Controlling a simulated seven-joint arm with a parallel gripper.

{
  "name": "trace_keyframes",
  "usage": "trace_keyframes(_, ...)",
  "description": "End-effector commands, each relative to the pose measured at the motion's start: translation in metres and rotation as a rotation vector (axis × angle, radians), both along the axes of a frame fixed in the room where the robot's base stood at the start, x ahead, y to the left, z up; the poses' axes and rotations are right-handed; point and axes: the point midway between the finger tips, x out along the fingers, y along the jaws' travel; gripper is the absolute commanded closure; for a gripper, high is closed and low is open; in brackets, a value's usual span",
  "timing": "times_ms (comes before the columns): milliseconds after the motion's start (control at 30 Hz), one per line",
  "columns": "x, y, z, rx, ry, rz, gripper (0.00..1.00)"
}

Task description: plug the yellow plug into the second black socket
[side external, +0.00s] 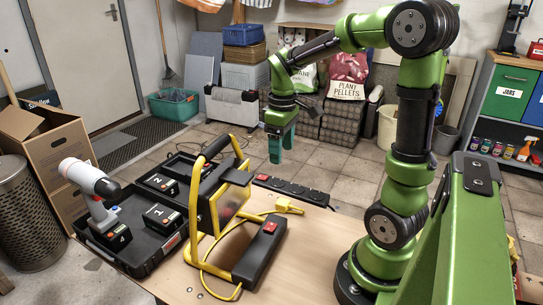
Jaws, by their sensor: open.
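The yellow plug (289,206) lies on the bench at the end of a yellow cable, right of the yellow-framed work lamp (228,198). A black socket strip (292,190) lies behind the plug, with several sockets in a row. Another black strip with a red switch (260,252) lies in front, beside the lamp's frame; its sockets are not clear. My gripper (281,158) points down above the far side of the bench, behind and above the socket strip. It is open and empty, apart from the plug.
An open black case (135,222) with a drill (92,198) and numbered batteries (163,217) fills the left of the bench. The bench right of the plug is clear.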

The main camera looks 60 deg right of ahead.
Motion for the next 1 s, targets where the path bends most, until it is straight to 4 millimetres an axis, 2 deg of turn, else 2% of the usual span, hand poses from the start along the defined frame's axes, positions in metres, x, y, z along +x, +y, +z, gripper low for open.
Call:
trace_keyframes(167,0.0,0.0,-0.007,0.0,0.002,0.001,0.32)
trace_keyframes(267,-0.001,0.0,-0.023,0.001,0.005,0.002,0.32)
trace_keyframes(500,-0.001,0.0,-0.077,0.003,0.006,0.002,0.32)
trace_keyframes(700,-0.001,0.0,-0.108,0.001,0.003,0.001,0.32)
trace_keyframes(1000,-0.001,0.0,-0.116,0.0,0.0,0.001,0.32)
